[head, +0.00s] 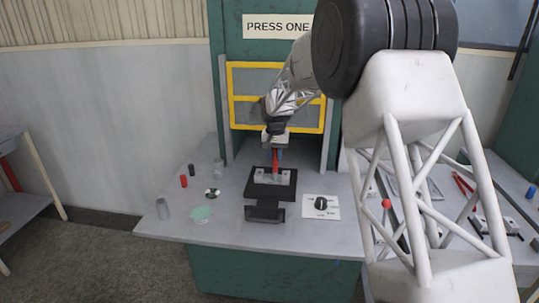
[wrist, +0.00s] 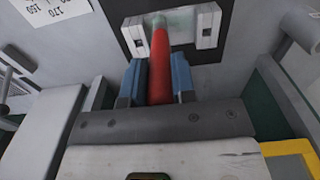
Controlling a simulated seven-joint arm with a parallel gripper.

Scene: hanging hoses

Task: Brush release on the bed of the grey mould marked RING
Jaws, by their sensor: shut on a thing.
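My gripper (head: 275,147) is over the press table and points down. In the wrist view its blue fingers (wrist: 158,78) are shut on the red handle of a brush (wrist: 160,62). The brush also shows in the head view (head: 275,161). A grey mould (head: 289,178) sits on a black plate under the brush. In the wrist view the mould (wrist: 207,26) is ahead of the fingers, and the brush's pale tip overlaps its middle. I cannot tell whether the tip touches the bed. No RING marking is readable.
A black block (head: 265,213) stands in front of the plate. At left are a silver disc (head: 212,193), a green disc (head: 201,213) and several small cylinders. A yellow frame (head: 240,112) stands behind, on the press marked PRESS ONE.

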